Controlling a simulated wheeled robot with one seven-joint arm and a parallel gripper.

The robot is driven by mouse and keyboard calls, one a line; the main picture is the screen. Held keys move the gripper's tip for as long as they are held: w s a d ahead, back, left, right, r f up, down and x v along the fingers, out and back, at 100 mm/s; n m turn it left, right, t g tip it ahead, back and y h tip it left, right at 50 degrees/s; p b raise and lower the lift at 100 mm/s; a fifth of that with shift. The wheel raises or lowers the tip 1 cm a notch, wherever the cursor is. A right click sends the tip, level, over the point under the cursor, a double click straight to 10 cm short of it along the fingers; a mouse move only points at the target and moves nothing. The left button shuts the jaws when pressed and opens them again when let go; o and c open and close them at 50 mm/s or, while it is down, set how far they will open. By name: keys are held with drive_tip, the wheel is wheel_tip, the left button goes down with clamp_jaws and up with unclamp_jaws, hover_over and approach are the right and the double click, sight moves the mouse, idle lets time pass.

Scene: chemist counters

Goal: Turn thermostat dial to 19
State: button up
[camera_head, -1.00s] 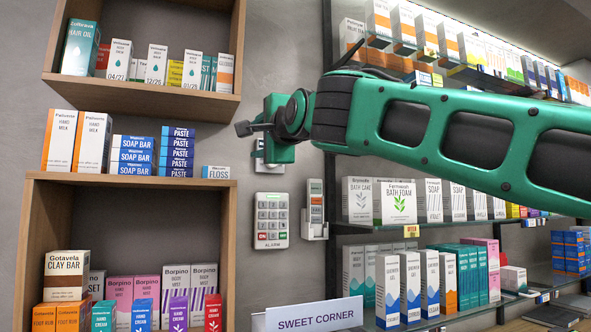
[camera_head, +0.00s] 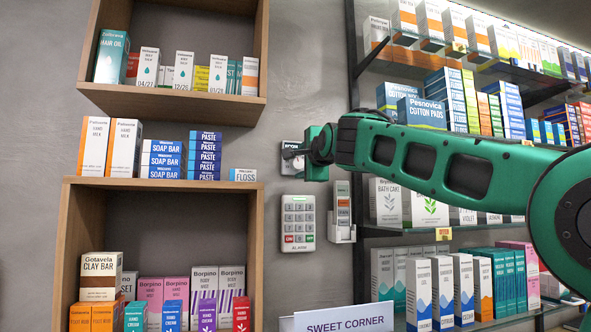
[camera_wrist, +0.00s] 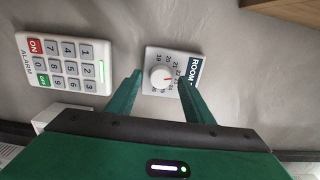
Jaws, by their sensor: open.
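The thermostat is a white wall plate headed ROOM (camera_wrist: 194,70) with a round white dial (camera_wrist: 160,77) and printed numbers around it. A small red mark shows on the dial, but I cannot read its exact setting. In the head view, the thermostat plate (camera_head: 291,146) is partly hidden by my gripper (camera_head: 297,154). In the wrist view my gripper (camera_wrist: 160,76) is open, with one green finger to each side of the dial. The fingers appear apart from the dial; I cannot tell their distance from the wall.
A wooden shelf unit (camera_head: 168,107) with boxes stands at left, glass shelves with boxes at right. A SWEET CORNER sign (camera_head: 345,318) is below.

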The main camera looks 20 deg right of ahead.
drive_tip(key=shift+w, duration=0.45)
drive_tip(key=c, duration=1)
drive_tip(key=shift+a, duration=0.35)
drive_tip(key=shift+c, duration=0.2)
drive_tip(key=shift+d+f, duration=0.1)
drive_tip(key=shift+d, duration=0.15)
